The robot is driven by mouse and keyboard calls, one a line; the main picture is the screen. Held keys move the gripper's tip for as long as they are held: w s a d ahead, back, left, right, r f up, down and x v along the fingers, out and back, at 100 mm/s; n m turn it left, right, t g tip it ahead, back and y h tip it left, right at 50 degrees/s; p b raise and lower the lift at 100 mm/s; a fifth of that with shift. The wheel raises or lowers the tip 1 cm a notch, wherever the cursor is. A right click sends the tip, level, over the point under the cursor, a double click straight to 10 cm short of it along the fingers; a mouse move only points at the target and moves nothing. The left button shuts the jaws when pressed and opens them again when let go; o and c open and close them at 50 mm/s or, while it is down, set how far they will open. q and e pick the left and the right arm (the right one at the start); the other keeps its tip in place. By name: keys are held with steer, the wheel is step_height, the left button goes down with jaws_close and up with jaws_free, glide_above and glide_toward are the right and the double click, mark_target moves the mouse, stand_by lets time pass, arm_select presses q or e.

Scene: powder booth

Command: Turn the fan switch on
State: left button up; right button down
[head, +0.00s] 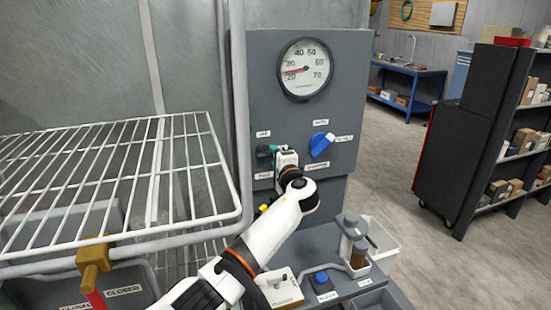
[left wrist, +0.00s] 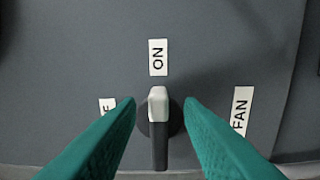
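The fan switch (left wrist: 159,130) is a dark, bar-shaped knob with a pale end, on a grey panel in the left wrist view. Its pale end points at the ON label (left wrist: 158,57). A partly covered label, seemingly OFF (left wrist: 107,106), is to its left, and the FAN label (left wrist: 240,109) is to its right. My left gripper (head: 269,153) is at the control box in the head view and hides the switch there. Its teal fingers are open, one on each side of the knob, with a visible gap on both sides. My right gripper is not in view.
A blue knob (head: 321,144) is close right of my left gripper on the control box (head: 257,75), below a round gauge (head: 305,69). A white wire rack (head: 110,180) stands left. A ledge below holds a blue button (head: 321,277). Open floor is at right.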

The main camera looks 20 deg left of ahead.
arm_select(q)
steer(key=shift+s, duration=0.1)
steer(key=b+v, duration=0.3)
steer(key=v, duration=0.9)
